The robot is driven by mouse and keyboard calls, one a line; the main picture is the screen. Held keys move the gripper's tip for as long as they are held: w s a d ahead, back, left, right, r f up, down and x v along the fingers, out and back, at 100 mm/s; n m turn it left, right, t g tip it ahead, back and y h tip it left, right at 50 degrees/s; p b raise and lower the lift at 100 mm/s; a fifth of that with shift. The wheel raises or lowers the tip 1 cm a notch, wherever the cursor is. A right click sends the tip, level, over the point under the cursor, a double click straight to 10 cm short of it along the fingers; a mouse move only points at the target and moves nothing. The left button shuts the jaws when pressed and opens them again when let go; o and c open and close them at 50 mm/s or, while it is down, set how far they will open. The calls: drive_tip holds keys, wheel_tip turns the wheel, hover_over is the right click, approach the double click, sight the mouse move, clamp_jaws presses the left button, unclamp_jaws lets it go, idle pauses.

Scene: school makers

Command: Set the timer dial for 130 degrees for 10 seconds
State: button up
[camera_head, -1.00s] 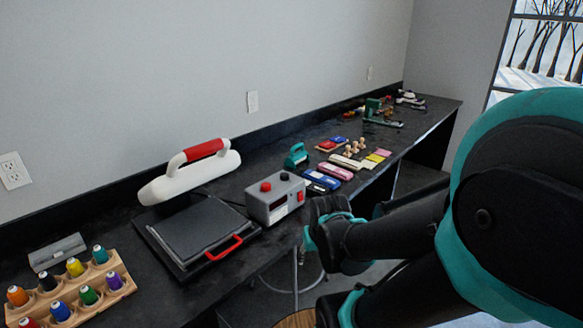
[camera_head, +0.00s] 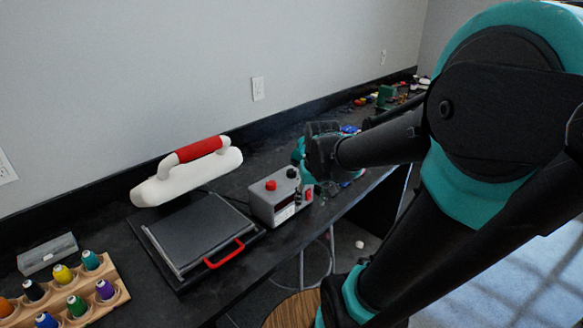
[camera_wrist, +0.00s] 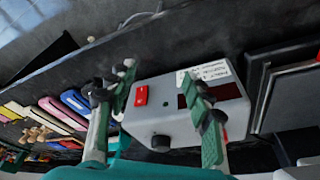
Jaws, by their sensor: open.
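The grey control box (camera_head: 268,207) stands on the black counter beside the heat press. A red knob (camera_head: 271,185) and a black knob (camera_head: 292,173) sit on its top. Its front has a dark display, a white label and a red switch (camera_head: 308,192). In the wrist view the box (camera_wrist: 190,135) lies between and beyond my open, empty fingers (camera_wrist: 156,82). The red switch (camera_wrist: 141,96) and black knob (camera_wrist: 161,142) show between them; the right finger partly covers the display. In the head view my gripper (camera_head: 318,160) is right of the box. I cannot read any dial setting.
The heat press, with white arm (camera_head: 188,178) and black plate (camera_head: 200,232), stands left of the box, its red handle (camera_head: 224,254) at the front. A thread rack (camera_head: 105,298) is at lower left. Coloured items (camera_wrist: 62,110) lie on the counter's other side.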

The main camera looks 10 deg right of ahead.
drive_tip(key=w+a+r+g, duration=0.2)
drive_tip(key=w+r, duration=0.7)
drive_tip(key=r, duration=0.3)
wheel_tip(320, 180, up, 9)
drive_tip(key=g, duration=0.1)
hover_over(292, 171)
drive_tip(key=shift+n, duration=0.4)
wheel_tip(292, 171, down, 18)
drive_tip(key=shift+r, duration=0.15)
drive_tip(key=c, duration=1.2)
